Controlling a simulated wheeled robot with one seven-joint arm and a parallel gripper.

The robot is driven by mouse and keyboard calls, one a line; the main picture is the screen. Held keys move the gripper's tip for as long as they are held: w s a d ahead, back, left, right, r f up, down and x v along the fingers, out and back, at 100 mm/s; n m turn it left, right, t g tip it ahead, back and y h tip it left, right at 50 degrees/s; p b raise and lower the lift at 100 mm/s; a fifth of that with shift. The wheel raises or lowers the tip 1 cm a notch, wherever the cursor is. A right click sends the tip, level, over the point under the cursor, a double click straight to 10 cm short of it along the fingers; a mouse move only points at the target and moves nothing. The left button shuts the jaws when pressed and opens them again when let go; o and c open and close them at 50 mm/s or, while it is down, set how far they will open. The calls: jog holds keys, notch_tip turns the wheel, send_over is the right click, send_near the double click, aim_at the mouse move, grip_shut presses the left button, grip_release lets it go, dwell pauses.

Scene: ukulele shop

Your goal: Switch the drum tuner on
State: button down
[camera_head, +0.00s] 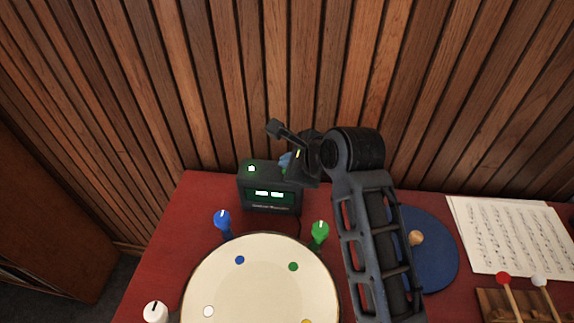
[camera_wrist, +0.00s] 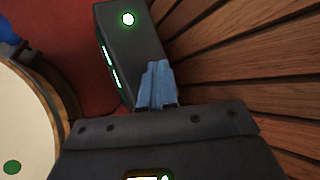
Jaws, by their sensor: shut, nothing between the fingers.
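The drum tuner (camera_head: 270,201) is a dark box at the back of the red table, behind the drum. Its front display is lit with green-white segments. A round button or light (camera_head: 251,168) on the left of its top glows green-white; it also shows in the wrist view (camera_wrist: 128,19). My gripper (camera_head: 285,161) is over the right end of the tuner's top. In the wrist view, its blue fingers (camera_wrist: 156,72) are together and empty, at or just above the box, apart from the glowing round. I cannot tell whether they touch the box.
The drum (camera_head: 262,285) with coloured dots stands in front, with blue (camera_head: 223,220), green (camera_head: 320,232) and white (camera_head: 156,311) knobs around it. A blue disc (camera_head: 437,255), sheet music (camera_head: 515,235) and mallets on a wooden block lie to the right. A slatted wood wall rises close behind.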

jog(key=shift+r+p, duration=0.3)
jog(key=shift+p, duration=0.1)
notch_tip(320, 180, up, 3)
jog(key=p, duration=0.3)
jog(key=shift+r, duration=1.5)
